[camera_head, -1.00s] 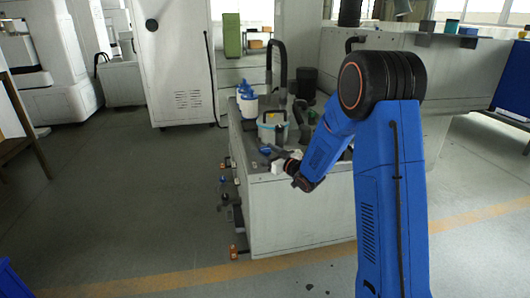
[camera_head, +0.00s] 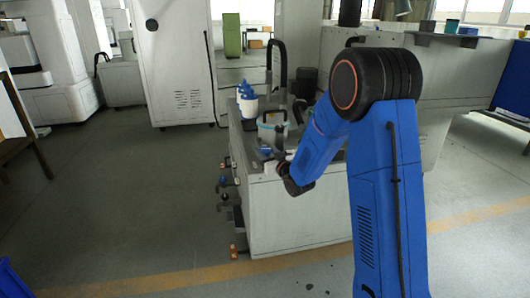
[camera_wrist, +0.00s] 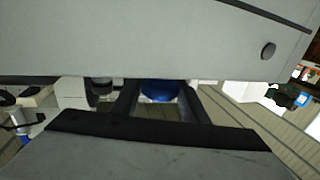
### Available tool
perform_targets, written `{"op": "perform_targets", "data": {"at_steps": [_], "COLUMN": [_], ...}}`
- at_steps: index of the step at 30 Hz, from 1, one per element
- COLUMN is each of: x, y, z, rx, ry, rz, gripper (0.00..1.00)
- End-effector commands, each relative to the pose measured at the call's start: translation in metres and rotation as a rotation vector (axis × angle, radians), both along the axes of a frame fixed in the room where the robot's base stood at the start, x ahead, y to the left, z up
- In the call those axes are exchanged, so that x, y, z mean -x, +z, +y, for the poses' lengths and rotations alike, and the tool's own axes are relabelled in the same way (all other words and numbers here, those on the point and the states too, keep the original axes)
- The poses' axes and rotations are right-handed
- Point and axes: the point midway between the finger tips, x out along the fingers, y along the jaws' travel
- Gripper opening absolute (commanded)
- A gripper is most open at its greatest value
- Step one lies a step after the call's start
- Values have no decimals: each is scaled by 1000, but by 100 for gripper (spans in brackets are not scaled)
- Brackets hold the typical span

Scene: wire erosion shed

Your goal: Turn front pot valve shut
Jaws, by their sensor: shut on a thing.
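In the wrist view a round blue knob (camera_wrist: 159,91), which looks like the valve's handle, sits between the two dark fingers of my gripper (camera_wrist: 159,104). The gripper is shut on it. The knob's upper part and the valve body are hidden behind a grey surface. In the head view the end of my arm is low at the front corner of the white bench (camera_head: 300,215). A pot with a pale blue band (camera_head: 272,130) stands on the bench just behind it. A small blue part (camera_head: 265,152) shows in front of this pot. The fingertips are too small to make out there.
A white pot with a blue top (camera_head: 248,104) stands further back on the bench. A black upright hose (camera_head: 283,68) rises behind the pots. Several small fittings (camera_head: 223,181) stick out from the bench's left side. The floor to the left is open.

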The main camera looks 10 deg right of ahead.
Motion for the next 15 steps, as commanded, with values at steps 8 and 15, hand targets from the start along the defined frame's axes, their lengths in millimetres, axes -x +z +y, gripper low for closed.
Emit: {"op": "perform_targets", "data": {"at_steps": [8, 15], "x": [1, 0], "y": [0, 0], "z": [3, 3], "rx": [-1, -1], "ry": [-199, -376], "rz": [1, 0], "gripper": [18, 18]}}
